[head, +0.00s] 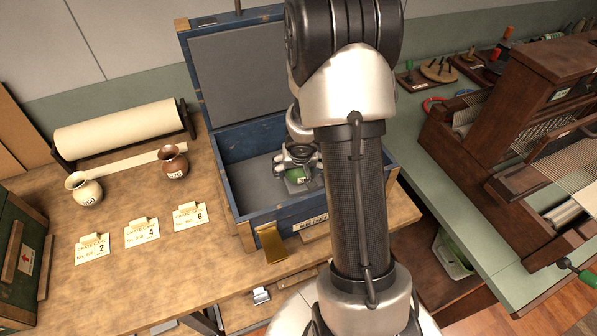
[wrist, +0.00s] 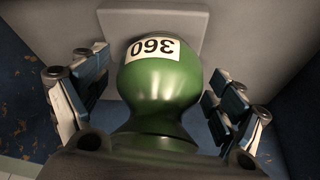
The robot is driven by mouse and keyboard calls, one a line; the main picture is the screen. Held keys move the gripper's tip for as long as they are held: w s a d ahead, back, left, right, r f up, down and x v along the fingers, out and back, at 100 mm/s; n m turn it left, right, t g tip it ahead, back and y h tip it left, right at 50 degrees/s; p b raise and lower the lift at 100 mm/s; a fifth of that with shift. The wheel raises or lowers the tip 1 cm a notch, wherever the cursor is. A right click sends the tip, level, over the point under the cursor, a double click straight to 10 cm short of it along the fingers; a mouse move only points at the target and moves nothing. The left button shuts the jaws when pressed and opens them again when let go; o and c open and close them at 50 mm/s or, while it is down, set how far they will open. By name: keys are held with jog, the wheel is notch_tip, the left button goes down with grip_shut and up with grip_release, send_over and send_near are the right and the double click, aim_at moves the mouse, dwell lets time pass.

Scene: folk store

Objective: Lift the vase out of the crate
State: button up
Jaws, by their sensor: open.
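A green vase (wrist: 158,85) with a white label reading 360 stands in the blue crate (head: 236,214). In the head view the vase (head: 296,174) is partly hidden by my gripper (head: 298,165) and arm. My gripper is inside the crate, over the vase. In the wrist view my gripper (wrist: 160,95) is open, with one finger on each side of the vase's round body. A gap shows between each finger and the vase. The crate's lid stands open at the back.
A cream vase (head: 87,190) and a brown vase (head: 173,162) stand on the table left of the crate, behind several cards (head: 142,232). A paper roll (head: 115,130) lies behind them. A wooden loom (head: 510,110) stands at right. The crate walls closely surround my gripper.

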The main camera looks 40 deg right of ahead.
jog(key=shift+c, duration=0.5)
jog(key=shift+r, duration=0.1)
jog(key=c, duration=1.2)
